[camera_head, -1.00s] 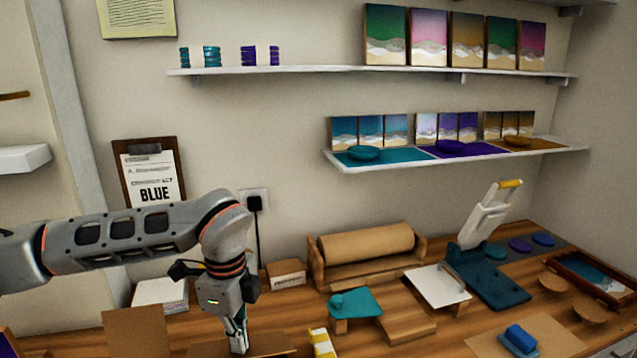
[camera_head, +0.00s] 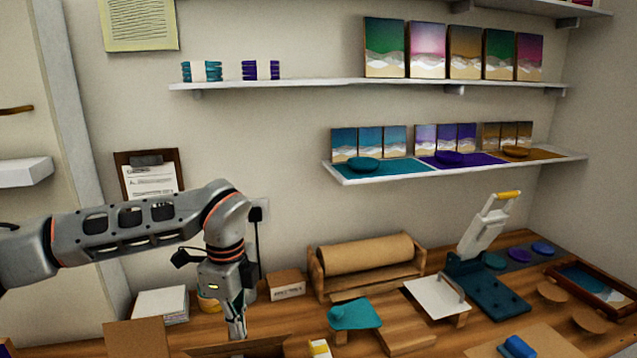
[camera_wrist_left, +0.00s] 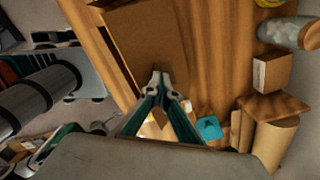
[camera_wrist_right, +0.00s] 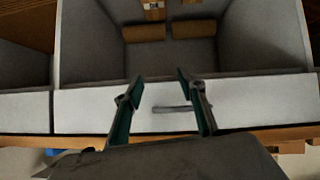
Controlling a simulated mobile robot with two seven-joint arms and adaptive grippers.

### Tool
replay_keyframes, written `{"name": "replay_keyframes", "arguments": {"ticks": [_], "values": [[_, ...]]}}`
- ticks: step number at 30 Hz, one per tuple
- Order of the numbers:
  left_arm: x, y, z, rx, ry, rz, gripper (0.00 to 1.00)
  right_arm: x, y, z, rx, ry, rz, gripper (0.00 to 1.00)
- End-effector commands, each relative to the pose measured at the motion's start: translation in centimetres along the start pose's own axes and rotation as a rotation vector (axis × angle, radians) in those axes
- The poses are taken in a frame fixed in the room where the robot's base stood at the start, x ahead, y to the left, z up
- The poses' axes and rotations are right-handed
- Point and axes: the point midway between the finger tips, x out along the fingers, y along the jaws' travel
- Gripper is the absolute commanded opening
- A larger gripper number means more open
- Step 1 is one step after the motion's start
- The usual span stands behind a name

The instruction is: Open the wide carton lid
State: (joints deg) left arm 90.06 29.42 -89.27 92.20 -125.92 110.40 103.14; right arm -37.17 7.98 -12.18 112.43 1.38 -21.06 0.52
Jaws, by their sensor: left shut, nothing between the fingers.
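The brown carton shows only in part at the bottom edge of the head view, where a cardboard edge (camera_head: 262,346) lies below my left gripper (camera_head: 237,333). A brown cardboard panel (camera_head: 138,338) stands to its left. In the left wrist view a wide brown cardboard surface (camera_wrist_left: 148,42) lies beyond my left fingertips (camera_wrist_left: 161,79). The left fingers are together and empty; I cannot tell whether they touch the cardboard. My right gripper (camera_wrist_right: 156,88) is open and empty in the right wrist view, its fingers on either side of a drawer handle (camera_wrist_right: 174,109). The rest of the carton is cut off.
The white-fronted drawer (camera_wrist_right: 85,112) is open and holds brown pieces (camera_wrist_right: 145,32). On the wooden table are a small box (camera_head: 286,284), a paper roll (camera_head: 366,254), a teal piece (camera_head: 354,314) and a hinged press (camera_head: 487,288). Shelves (camera_head: 370,84) line the wall.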

Motion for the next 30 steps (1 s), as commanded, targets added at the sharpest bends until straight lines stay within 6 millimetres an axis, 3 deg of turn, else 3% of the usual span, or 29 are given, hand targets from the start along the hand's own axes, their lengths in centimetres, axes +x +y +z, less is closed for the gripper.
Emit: {"name": "replay_keyframes", "arguments": {"ticks": [30], "values": [[-1.1,-3.7,2.2,-0.001,0.0,0.002,0.0,-0.5,0.1,-0.9,-0.001,0.002,0.001,0.4]]}}
